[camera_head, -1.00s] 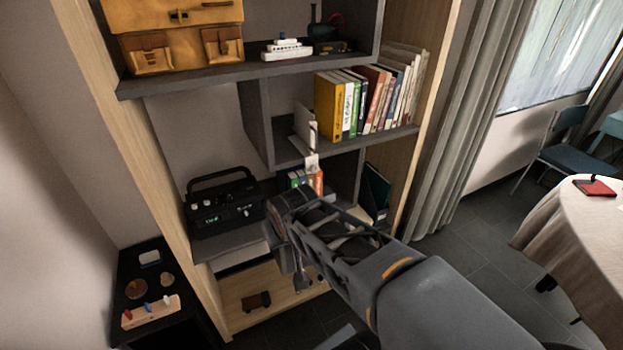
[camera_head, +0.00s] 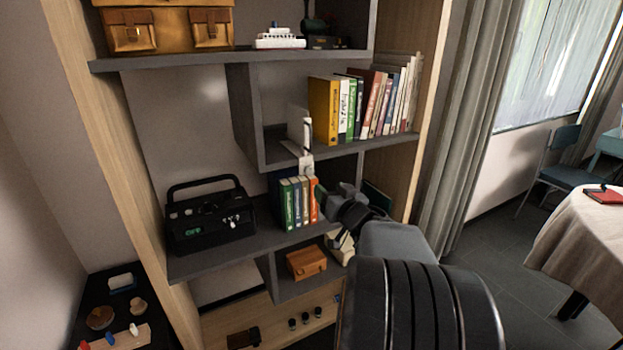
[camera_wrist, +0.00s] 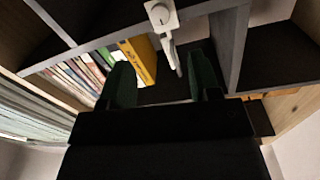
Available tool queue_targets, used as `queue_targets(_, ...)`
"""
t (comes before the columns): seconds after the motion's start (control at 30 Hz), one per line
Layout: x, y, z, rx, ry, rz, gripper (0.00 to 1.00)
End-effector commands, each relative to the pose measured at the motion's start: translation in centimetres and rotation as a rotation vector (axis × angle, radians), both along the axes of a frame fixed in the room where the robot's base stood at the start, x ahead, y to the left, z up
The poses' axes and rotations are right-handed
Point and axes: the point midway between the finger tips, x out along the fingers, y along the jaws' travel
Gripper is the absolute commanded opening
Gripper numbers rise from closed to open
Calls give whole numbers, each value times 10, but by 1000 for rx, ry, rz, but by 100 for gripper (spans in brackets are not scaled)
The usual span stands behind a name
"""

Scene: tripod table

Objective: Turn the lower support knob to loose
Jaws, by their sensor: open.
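A white support fitting (camera_head: 305,163) sits at the front edge of the middle shelf, below an upright white panel (camera_head: 299,127). In the wrist view, the white fitting (camera_wrist: 170,45) hangs in from the top edge, with a round knob (camera_wrist: 160,13) on its square block. Which way the knob is turned cannot be told. My gripper (camera_head: 333,198) is below and right of the fitting in the head view. In the wrist view, my gripper (camera_wrist: 163,82) is open and empty, its two dark green fingers apart. The knob lies beyond the fingertips, not between them.
Several books (camera_head: 365,105) stand right of the fitting, and more books (camera_head: 297,203) stand on the shelf below, close to my gripper. A black radio (camera_head: 210,222) is at the left. A brown box (camera_head: 306,262) sits in a lower compartment.

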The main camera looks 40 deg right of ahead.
Motion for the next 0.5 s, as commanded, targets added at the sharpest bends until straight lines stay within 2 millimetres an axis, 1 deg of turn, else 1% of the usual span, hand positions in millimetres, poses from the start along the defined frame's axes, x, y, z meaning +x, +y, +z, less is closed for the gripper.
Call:
queue_targets(0.03, 11, -1, -2, 1, 1, 3, 57)
queue_targets(0.2, 44, -7, -2, 0, 1, 3, 57)
queue_targets(0.4, 79, -14, -1, -1, 1, 1, 57)
queue_targets(0.5, 92, -16, -1, 0, 3, 0, 57)
